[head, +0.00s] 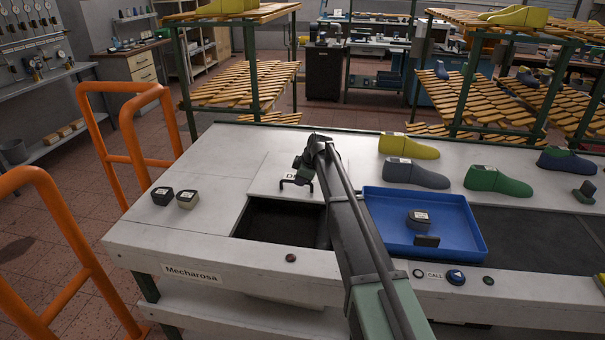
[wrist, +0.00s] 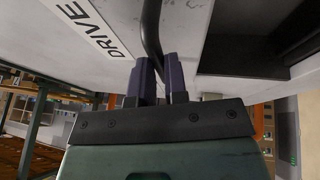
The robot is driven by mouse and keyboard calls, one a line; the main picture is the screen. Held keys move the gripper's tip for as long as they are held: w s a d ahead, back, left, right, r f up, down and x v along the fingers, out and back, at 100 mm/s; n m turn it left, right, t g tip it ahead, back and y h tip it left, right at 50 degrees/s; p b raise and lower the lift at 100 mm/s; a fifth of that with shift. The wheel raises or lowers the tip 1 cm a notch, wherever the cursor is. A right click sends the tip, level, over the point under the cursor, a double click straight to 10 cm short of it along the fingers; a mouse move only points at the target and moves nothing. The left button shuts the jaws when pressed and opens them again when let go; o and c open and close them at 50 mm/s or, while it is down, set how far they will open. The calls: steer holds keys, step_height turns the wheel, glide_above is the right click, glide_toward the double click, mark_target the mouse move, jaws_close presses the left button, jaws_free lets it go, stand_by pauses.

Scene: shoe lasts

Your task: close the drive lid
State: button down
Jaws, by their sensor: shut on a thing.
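The drive lid (head: 267,178) is a flat pale panel in the worktop, left of centre in the head view. Its DRIVE label (wrist: 92,30) shows in the wrist view. A dark rectangular opening (head: 270,218) lies uncovered in front of the lid. My gripper (head: 303,171) is over the lid, and its dark fingers (wrist: 161,78) are shut on the lid's black handle (wrist: 151,35). My arm hides the right part of the opening and of the lid.
A blue tray (head: 470,248) with dark pieces is right of my arm. Yellow (head: 415,151), blue-grey (head: 420,178) and green (head: 500,186) shoe lasts stand behind it. Two small dark-topped blocks (head: 187,200) sit left of the opening. Orange rails (head: 128,130) stand at the left.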

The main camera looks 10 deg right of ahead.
steer(key=s+a, duration=0.3)
steer(key=s, duration=0.6)
steer(key=s+a, duration=0.3)
steer(key=s, duration=0.6)
steer(key=shift+s+a, duration=0.25)
steer(key=shift+a, duration=0.15)
steer(key=shift+f, duration=0.1)
steer(key=c, duration=1.1)
jaws_free()
steer(key=shift+s+a, duration=0.1)
steer(key=shift+s, duration=0.05)
steer(key=shift+c, duration=0.2)
steer(key=p+v, duration=0.9)
steer(key=v, duration=0.2)
steer(key=shift+p, duration=0.4)
